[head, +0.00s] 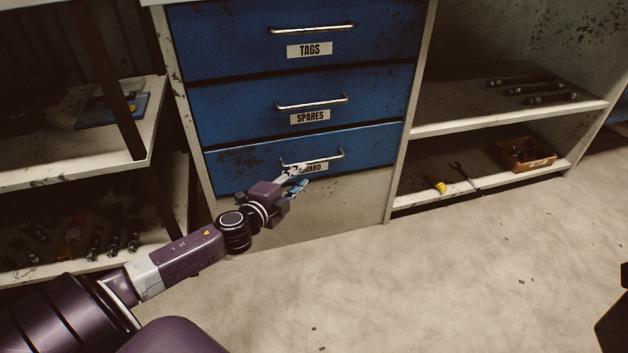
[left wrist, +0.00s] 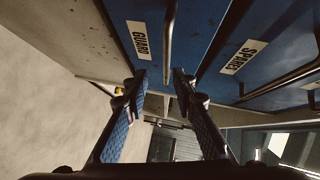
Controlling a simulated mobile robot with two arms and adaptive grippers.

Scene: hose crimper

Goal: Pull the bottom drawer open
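The bottom drawer (head: 240,168) is blue and worn, with a bar handle (head: 330,157) and a label, partly covered by my gripper in the head view; the left wrist view reads GUARD (left wrist: 138,40). It looks about flush with the drawers above. My left gripper (head: 298,180) is at the drawer's front, by the left part of the handle. In the left wrist view its two fingers (left wrist: 160,80) are apart, and the bottom drawer's handle (left wrist: 169,40) runs into the gap between the tips. Contact with the bar cannot be told.
Above are the SPARES drawer (head: 230,110) and TAGS drawer (head: 220,40), both closed. A right-hand shelf (head: 490,190) holds an orange bin (head: 526,153), a wrench and a yellow item. A left-hand shelf (head: 60,170) stands close to my arm. The floor (head: 440,280) in front is mostly clear.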

